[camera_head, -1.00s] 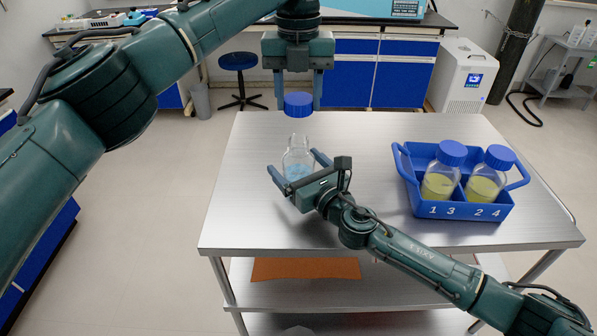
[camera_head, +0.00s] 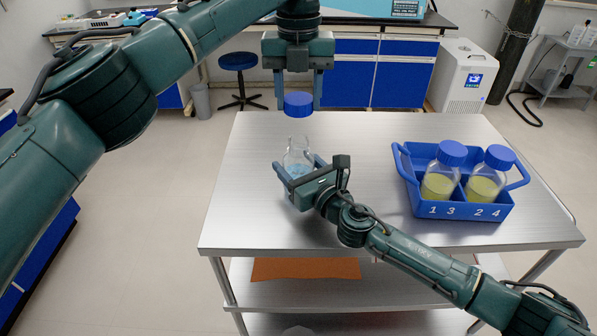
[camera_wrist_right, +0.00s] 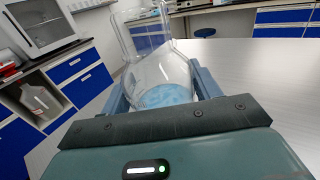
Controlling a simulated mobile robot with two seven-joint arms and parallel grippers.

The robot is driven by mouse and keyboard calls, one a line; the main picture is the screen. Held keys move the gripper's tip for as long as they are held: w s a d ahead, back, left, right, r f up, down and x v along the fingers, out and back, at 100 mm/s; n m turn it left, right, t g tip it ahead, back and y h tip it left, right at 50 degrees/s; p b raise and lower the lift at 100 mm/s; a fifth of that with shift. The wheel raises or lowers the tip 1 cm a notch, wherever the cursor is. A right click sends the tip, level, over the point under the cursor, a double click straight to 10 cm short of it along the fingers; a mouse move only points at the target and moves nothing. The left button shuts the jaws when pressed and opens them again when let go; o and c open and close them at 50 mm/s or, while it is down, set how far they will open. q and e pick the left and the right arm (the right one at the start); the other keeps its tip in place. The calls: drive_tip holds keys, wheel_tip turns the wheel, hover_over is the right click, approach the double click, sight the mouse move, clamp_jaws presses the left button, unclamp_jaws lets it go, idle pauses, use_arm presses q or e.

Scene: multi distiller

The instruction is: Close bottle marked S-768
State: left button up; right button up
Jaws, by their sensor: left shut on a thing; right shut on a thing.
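An uncapped clear glass bottle (camera_head: 299,154) with a little light blue content stands at the left part of the steel table. Its label cannot be read. My right gripper (camera_head: 296,174) is shut on the bottle's body; the bottle between its fingers also shows in the right wrist view (camera_wrist_right: 160,70). My left gripper (camera_head: 298,88) points down above the bottle and is shut on a blue cap (camera_head: 298,104). The cap is apart from the bottle's mouth, with a small gap below it, roughly in line with the neck.
A blue rack (camera_head: 462,212) with numbered slots stands at the right of the table (camera_head: 360,140). It holds two blue-capped bottles (camera_head: 440,180) (camera_head: 488,182) of yellowish content. The table between the bottle and rack is clear behind my right arm.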

sight(297, 140)
use_arm(q)
drive_tip(key=shift+f, duration=0.1)
use_arm(e)
drive_tip(key=c, duration=0.3)
use_arm(q)
drive_tip(key=shift+f, duration=2.4)
drive_tip(key=shift+f, duration=0.1)
drive_tip(key=shift+f, duration=0.8)
drive_tip(key=shift+f, duration=0.55)
use_arm(e)
clamp_jaws()
use_arm(q)
drive_tip(key=m, duration=0.6)
drive_tip(key=shift+a+m, duration=0.15)
drive_tip(key=shift+m, duration=0.15)
